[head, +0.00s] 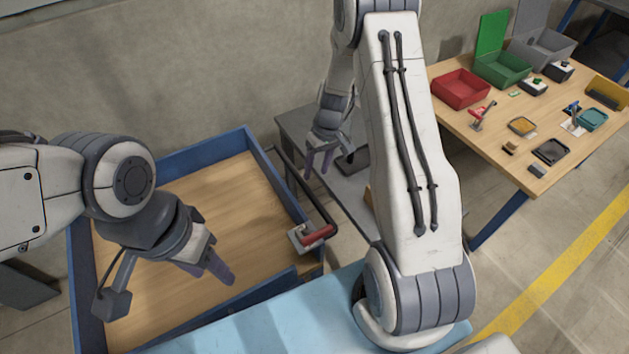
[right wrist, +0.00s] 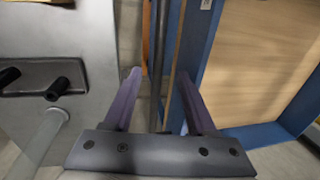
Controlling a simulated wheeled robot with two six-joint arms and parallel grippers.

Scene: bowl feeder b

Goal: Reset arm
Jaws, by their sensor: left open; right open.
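My right arm reaches over the middle of the head view. Its gripper (head: 320,158) is open and empty above the edge of a grey table, near the far end of a dark bar (head: 322,208). In the right wrist view my right gripper (right wrist: 160,78) has its purple fingers spread, and a dark bar (right wrist: 157,60) shows beyond and between them; I cannot tell how far below it is. My left gripper (head: 218,268) is open and empty over the blue-walled wooden tray. From the head, its fingers partly overlap each other.
A blue-walled tray (head: 245,195) stands beside the grey table (head: 292,122), which carries a black plate (head: 352,162). A red handle on a grey block (head: 312,236) sits at the tray's right wall. A wooden workbench (head: 480,145) holds red (head: 460,88) and green (head: 500,70) bins.

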